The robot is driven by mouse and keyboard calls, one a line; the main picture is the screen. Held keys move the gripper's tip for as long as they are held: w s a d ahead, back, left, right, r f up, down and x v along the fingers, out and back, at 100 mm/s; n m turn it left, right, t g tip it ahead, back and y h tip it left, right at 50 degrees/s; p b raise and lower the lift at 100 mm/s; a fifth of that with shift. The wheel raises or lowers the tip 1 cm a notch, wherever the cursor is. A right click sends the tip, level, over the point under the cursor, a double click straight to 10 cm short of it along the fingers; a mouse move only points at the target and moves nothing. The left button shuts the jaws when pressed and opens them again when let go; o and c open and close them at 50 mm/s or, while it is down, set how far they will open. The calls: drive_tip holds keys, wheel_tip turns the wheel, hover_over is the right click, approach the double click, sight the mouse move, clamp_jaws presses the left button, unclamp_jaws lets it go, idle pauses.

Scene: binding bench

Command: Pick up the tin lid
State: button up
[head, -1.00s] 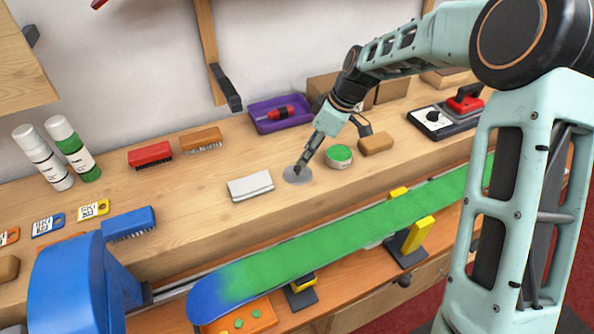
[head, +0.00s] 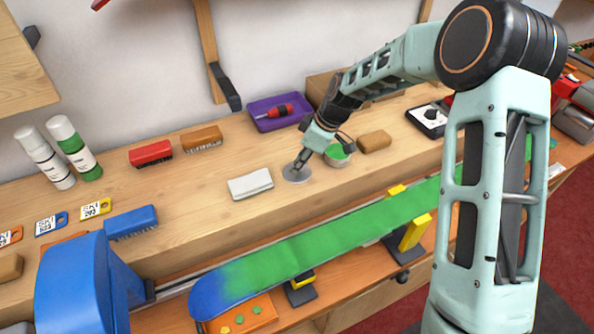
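The tin lid (head: 294,177) is a flat grey disc lying on the wooden bench, between the white block and the open tin. My gripper (head: 299,165) points down at the lid, with its fingertips at or just above the lid's upper side. Whether the fingers touch the lid, and how far apart they are, is too small to tell. The tin (head: 337,161) with green contents stands just right of the lid, partly covered by my gripper's wrist.
A white block (head: 250,184) lies close left of the lid. A tan block (head: 375,141) sits to the right, and a purple tray (head: 268,117) with a red-handled tool is behind. The green ski or board (head: 330,240) runs along the front.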

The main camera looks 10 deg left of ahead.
clamp_jaws()
drive_tip(key=shift+r, duration=0.1)
drive_tip(key=shift+r, duration=0.5)
wheel_tip(320, 180, up, 2)
drive_tip(key=shift+s+d+r, duration=0.1)
drive_tip(key=shift+r, duration=0.05)
drive_tip(key=s+d+r+b, duration=0.3)
drive_tip(key=s+d+r, duration=0.2)
drive_tip(key=s+r, duration=0.4)
drive_tip(key=s, duration=0.3)
drive_tip(key=shift+s+d+r, duration=0.15)
drive_tip(key=shift+d+r, duration=0.05)
drive_tip(key=shift+r, duration=0.1)
